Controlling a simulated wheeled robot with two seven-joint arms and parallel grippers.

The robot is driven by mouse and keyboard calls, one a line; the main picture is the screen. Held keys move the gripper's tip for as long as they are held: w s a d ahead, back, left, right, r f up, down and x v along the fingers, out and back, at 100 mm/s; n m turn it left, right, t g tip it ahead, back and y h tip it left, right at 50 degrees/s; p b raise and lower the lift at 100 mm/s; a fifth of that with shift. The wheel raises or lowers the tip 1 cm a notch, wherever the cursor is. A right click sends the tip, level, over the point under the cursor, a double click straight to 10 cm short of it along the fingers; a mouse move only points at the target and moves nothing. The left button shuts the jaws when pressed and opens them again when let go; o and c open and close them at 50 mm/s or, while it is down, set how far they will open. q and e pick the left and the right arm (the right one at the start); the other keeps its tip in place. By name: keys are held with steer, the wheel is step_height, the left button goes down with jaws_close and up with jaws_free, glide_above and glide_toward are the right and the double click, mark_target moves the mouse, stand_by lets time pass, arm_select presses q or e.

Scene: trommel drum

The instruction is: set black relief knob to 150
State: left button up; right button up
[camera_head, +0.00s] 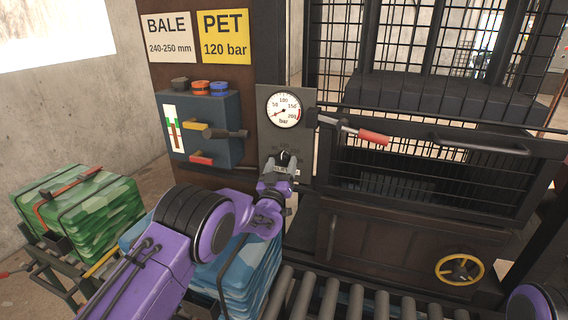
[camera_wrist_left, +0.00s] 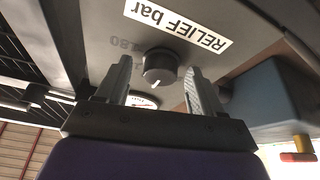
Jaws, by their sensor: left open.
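The black relief knob (camera_wrist_left: 160,66) shows in the left wrist view on a grey panel, with a white pointer mark on its face. The panel's white label reading "RELIEF bar" (camera_wrist_left: 177,25) and a faint "180" appear upside down around it. My left gripper (camera_head: 282,165) is open in front of this panel, below the gauge. In the left wrist view its two fingers (camera_wrist_left: 159,78) stand on either side of the knob with gaps visible; I cannot tell how deep they reach. In the head view the gripper mostly hides the knob. My right gripper is out of view.
A round pressure gauge (camera_head: 283,111) sits above the knob. A blue valve box (camera_head: 203,125) with levers is to its left, and a red-handled lever (camera_head: 372,137) to its right. Below are a yellow handwheel (camera_head: 459,269) and rollers (camera_head: 345,300). A sign (camera_head: 223,37) reads "PET 120 bar".

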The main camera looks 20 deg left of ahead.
arm_select(q)
steer(key=shift+a, duration=0.1)
steer(key=c, duration=0.9)
steer(key=shift+c, duration=0.8)
steer(key=shift+d, duration=0.25)
steer(key=shift+a+f, duration=0.1)
steer(key=shift+a, duration=0.1)
steer(key=shift+f+m+b, duration=0.15)
steer(key=shift+m+b, duration=0.35)
steer(key=shift+b, duration=0.25)
steer(key=m+h+b, duration=0.2)
steer(key=m+b, duration=0.1)
steer(key=m+h+b, duration=0.2)
steer(key=m+b, duration=0.1)
steer(key=m+h+b, duration=0.1)
steer(key=m+b, duration=0.2)
steer(key=m, duration=0.1)
steer(key=shift+a+g+h+b, duration=0.3)
steer(key=shift+g+h+b, duration=0.05)
steer(key=shift+g+h, duration=0.05)
steer(key=shift+a+r+m+g+h+b, duration=0.1)
steer(key=shift+r+m+g+h+b, duration=0.2)
steer(key=shift+m+b, duration=0.4)
steer(key=shift+a+f+m+g+h+b, duration=0.1)
steer(key=shift+m+h+b, duration=0.3)
steer(key=shift+m, duration=0.5)
steer(key=shift+r, duration=0.1)
